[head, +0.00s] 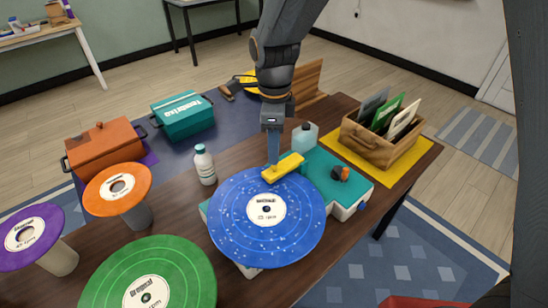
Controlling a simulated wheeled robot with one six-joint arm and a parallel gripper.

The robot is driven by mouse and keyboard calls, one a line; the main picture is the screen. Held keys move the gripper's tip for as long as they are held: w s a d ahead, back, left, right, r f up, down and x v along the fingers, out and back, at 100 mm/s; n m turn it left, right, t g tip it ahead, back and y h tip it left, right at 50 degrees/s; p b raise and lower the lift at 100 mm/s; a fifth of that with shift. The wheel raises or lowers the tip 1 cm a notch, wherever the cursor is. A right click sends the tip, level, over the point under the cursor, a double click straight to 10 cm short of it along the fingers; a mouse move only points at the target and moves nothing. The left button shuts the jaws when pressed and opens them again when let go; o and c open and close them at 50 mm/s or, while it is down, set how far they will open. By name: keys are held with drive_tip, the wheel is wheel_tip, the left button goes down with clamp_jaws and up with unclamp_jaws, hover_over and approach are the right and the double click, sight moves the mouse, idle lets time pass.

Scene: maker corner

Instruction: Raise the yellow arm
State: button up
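The yellow arm (289,164) is a short bar on the teal turntable (312,176). Its near-left end lies over the far edge of the blue speckled record (242,232), and it looks close to level. I cannot tell whether it touches the record. My gripper (273,163) points down at the yellow arm's left end, at or against it. Its fingers line up in this view, so the gap between them is hidden.
A clear bottle (305,138) stands just behind the yellow arm, and a black and orange knob (340,174) is to its right. A wooden crate of sleeves (382,143) is at the right. A white bottle (205,165) and orange record (117,188) stand left.

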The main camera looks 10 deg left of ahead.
sight(284, 165)
drive_tip(key=shift+f+p, duration=0.4)
drive_tip(key=shift+f, duration=1.9)
clamp_jaws()
